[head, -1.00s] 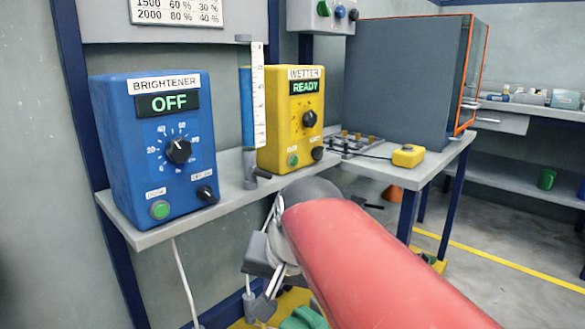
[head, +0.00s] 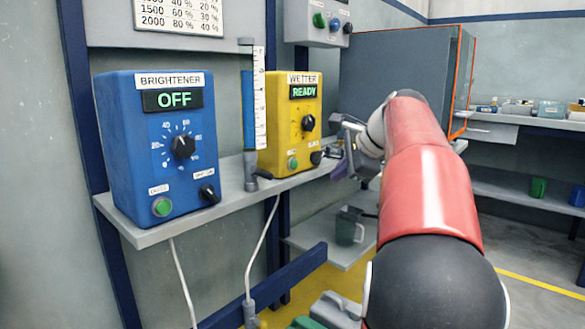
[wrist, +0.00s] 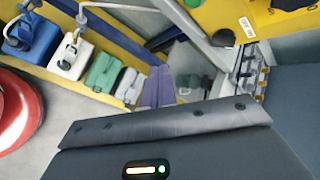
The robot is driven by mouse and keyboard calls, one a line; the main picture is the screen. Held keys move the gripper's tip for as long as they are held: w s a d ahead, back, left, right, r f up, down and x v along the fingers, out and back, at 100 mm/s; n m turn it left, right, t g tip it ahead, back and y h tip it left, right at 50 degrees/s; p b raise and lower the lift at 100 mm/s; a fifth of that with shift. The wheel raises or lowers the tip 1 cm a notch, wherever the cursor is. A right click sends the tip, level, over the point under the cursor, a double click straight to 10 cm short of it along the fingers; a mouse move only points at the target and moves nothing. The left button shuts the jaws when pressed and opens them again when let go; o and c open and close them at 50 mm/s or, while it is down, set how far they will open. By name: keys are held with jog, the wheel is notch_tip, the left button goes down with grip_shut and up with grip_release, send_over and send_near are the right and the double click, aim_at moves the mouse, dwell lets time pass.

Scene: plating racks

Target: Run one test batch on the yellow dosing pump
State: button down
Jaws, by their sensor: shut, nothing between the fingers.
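The yellow dosing pump (head: 268,125), labelled WETTER, stands on the grey wall shelf. Its display (head: 304,91) reads READY. It has a dark dial (head: 308,123) on its face, a green button (head: 293,163) at lower left and a small black knob (head: 316,158) at lower right. Part of the yellow pump (wrist: 262,15) shows at the wrist view's top right. My gripper (head: 338,153) is shut and empty, just right of the pump's lower right corner, close to the black knob. Whether it touches the knob I cannot tell. A blue-and-white measuring tube (head: 259,98) stands left of the pump.
A blue pump (head: 125,150), labelled BRIGHTENER and showing OFF, stands left on the shelf (head: 150,235). A button panel (head: 322,22) hangs above. A large grey cabinet (head: 385,75) stands behind my arm. Several canisters (wrist: 102,72) stand below, in the wrist view.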

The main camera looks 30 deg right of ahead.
aim_at(294, 164)
jog(key=shift+w+a, duration=0.1)
jog(key=w+a+p, duration=0.2)
jog(key=w+p, duration=0.1)
jog(key=w, duration=0.5)
jog(key=shift+a, duration=0.4)
jog(key=shift+w, duration=0.1)
dwell(1.8)
jog(key=shift+w+a+p, duration=0.15)
jog(key=shift+w+p, duration=0.25)
jog(key=shift+p, duration=0.1)
